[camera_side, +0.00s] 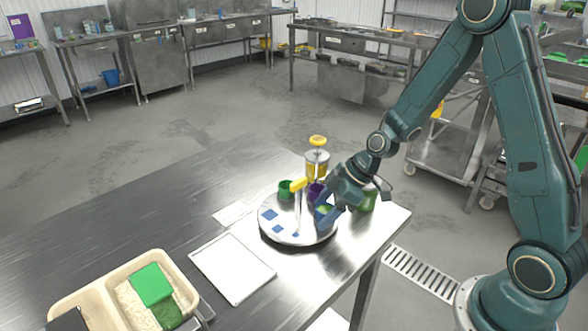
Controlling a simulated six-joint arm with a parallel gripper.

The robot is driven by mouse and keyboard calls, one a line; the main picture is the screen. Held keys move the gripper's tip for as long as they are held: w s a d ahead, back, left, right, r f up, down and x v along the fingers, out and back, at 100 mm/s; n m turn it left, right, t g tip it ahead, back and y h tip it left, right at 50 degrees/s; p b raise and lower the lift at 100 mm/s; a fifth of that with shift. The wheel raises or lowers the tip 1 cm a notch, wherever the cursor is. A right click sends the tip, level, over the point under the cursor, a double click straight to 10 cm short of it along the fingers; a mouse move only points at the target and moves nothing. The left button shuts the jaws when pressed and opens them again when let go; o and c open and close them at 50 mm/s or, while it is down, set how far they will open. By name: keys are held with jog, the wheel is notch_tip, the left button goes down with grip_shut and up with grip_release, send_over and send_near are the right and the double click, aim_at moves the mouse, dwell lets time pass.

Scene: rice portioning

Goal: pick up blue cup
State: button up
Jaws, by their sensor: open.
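A blue cup (325,214) appears to stand on the right side of the round metal tray (270,236), partly covered by my gripper. My gripper (332,207) comes down from the upper right and is right at this cup, with its jaws open. At this size I cannot tell whether the fingers are around the cup or touching it. A green cup (285,190) and a purple cup (315,190) stand at the back of the tray.
A post with a yellow top (299,185) rises from the tray near the cups. A yellow-topped dispenser (317,165) stands behind, and a green container (367,200) stands right of my gripper. A white rectangular board (232,268) and a beige bin (83,296) lie front left.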

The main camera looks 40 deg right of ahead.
aim_at(325, 208)
jog(key=shift+c, duration=0.5)
jog(key=c, duration=1)
jog(key=shift+r, duration=0.15)
notch_tip(325, 208, up, 20)
jog(key=shift+f, duration=0.15)
dwell(0.5)
